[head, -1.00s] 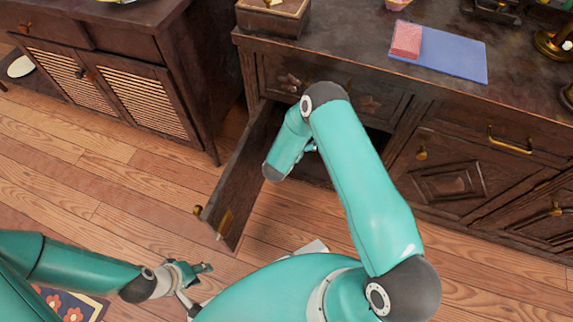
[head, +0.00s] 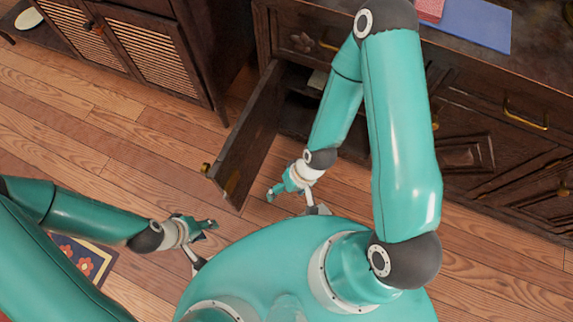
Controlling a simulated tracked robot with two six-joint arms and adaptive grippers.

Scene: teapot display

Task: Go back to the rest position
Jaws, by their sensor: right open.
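My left gripper (head: 204,243) hangs low over the wooden floor at the lower left, its fingers spread apart with nothing between them. My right gripper (head: 291,199) hangs over the floor in front of the open cabinet, to the right of the open door's lower end. Its fingers are apart and I see nothing held. My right arm is bent high in front of the cabinet and hides part of its front.
A dark wooden cabinet (head: 470,110) stands at the right, its door (head: 245,140) swung open toward me beside my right gripper. A louvered cabinet (head: 140,60) stands at the upper left. A floral mat (head: 85,262) lies at the lower left. Floor between is clear.

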